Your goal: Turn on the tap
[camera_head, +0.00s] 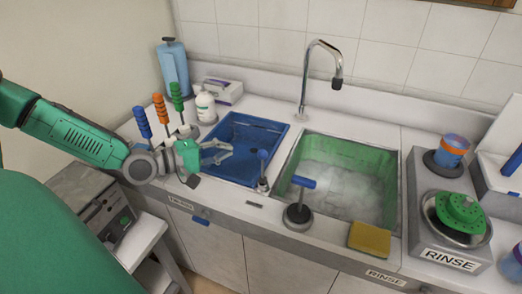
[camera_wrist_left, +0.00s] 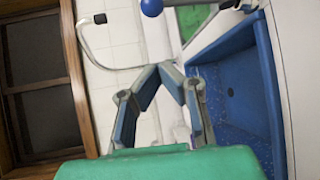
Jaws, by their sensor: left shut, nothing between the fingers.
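The tap is a chrome gooseneck spout with a dark tip (camera_head: 307,75), standing behind the green-walled sink (camera_head: 385,185). The spout also shows in the left wrist view (camera_wrist_left: 86,48), at upper left. A small blue-topped lever (camera_head: 263,156) stands between the blue basin and the sink; a blue knob shows at the top of the wrist view (camera_wrist_left: 151,7). A blue T-handle on a round grey base (camera_head: 304,184) stands at the sink's front edge. My left gripper (camera_head: 230,148) is shut and empty above the blue basin (camera_head: 277,134), left of the small lever and apart from it.
Tools with blue, orange and green handles (camera_head: 159,107) stand left of the basin, beside a white bottle (camera_head: 205,106). A yellow sponge (camera_head: 369,239) lies at the sink's front right. A rinse station with a green disc (camera_head: 460,212) stands at right.

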